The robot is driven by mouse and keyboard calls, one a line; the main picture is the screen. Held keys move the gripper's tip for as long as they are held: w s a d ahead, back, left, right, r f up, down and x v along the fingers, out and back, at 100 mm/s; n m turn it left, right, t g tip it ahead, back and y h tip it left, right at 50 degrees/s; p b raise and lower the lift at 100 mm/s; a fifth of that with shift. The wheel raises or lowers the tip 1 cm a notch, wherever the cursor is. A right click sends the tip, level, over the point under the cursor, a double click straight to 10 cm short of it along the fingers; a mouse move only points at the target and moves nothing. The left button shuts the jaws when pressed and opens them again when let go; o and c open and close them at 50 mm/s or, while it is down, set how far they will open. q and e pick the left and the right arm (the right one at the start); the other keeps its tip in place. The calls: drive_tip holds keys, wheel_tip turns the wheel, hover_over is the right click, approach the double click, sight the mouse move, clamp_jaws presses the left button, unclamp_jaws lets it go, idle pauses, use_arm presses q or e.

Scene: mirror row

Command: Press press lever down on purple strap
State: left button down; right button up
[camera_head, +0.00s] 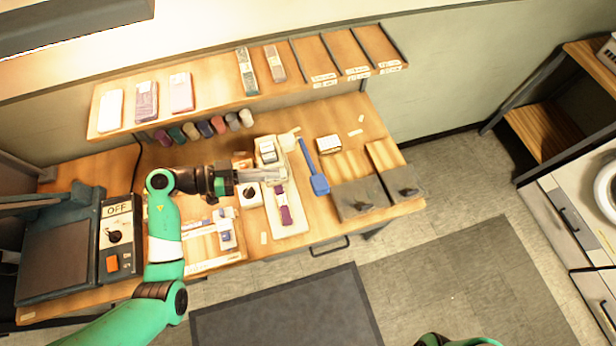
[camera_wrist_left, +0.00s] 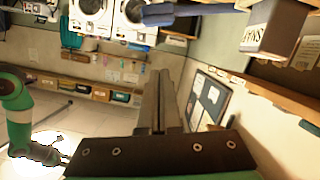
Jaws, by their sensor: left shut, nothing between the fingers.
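The purple strap (camera_head: 284,213) lies lengthwise on a long cream press base (camera_head: 290,229) on the bench. A cream and grey block (camera_head: 267,151), which looks like the press head, is at the base's far end, with a pale lever-like piece (camera_head: 290,136) beside it. My left gripper (camera_head: 284,175) is shut and empty, held sideways over the press between the block and the strap. It hides part of the base, and I cannot tell whether it touches anything. In the left wrist view its shut fingers (camera_wrist_left: 162,98) point into the room.
A blue paddle-like tool (camera_head: 315,172) lies right of the press. A switch box marked OFF (camera_head: 116,237) stands at the left. Grey-fronted trays (camera_head: 358,197) are at the right. A shelf (camera_head: 215,92) runs above, with several rolls (camera_head: 205,129) below it.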

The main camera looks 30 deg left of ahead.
use_arm(q)
drive_tip(key=shift+w+a+r, duration=0.1)
drive_tip(key=shift+r, duration=0.05)
drive_tip(key=w+d+f+b, duration=0.2)
drive_tip(key=w+d+f, duration=0.4)
drive_tip(key=d, duration=0.2)
idle(0.5)
drive_tip(key=shift+f, duration=0.1)
